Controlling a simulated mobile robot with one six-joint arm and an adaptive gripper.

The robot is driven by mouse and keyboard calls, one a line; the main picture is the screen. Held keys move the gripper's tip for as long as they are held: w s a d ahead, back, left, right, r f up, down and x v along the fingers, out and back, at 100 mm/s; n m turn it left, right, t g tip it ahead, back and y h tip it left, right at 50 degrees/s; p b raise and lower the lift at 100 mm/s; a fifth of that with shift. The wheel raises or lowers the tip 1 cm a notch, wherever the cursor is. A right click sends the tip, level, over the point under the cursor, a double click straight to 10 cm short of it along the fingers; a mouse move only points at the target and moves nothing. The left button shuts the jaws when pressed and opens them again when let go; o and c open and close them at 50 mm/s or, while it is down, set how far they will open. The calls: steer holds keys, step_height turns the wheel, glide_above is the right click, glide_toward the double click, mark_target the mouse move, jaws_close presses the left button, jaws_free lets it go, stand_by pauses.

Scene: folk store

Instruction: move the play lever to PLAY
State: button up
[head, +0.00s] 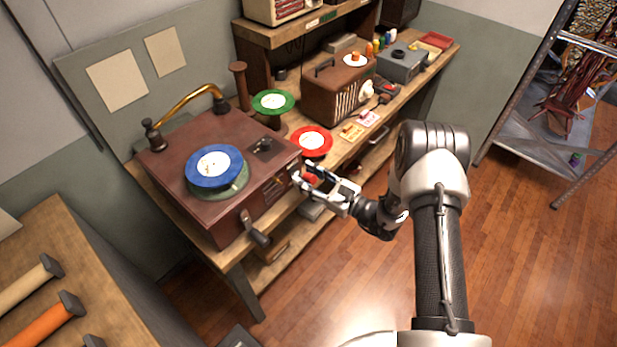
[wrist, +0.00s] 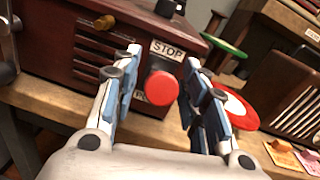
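The record player (head: 215,185) is a dark red-brown wooden box with a blue record (head: 214,166) on its turntable. Its play lever has a round red knob, seen in the wrist view (wrist: 162,88) and partly in the head view (head: 310,178). A white STOP label (wrist: 167,50) is on the box just above the knob. A second label (wrist: 141,97) lies below, mostly hidden by the knob and a finger. My gripper (head: 308,176) is at the box's front right; its fingers are apart on either side of the knob in the wrist view (wrist: 164,64). Contact cannot be told.
A dark crank handle (head: 255,228) sticks out of the box front, left of my gripper. A red record (head: 312,140), green record (head: 273,102) and brown radio (head: 338,88) stand right of the box. The floor (head: 530,260) in front is clear.

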jaws_close()
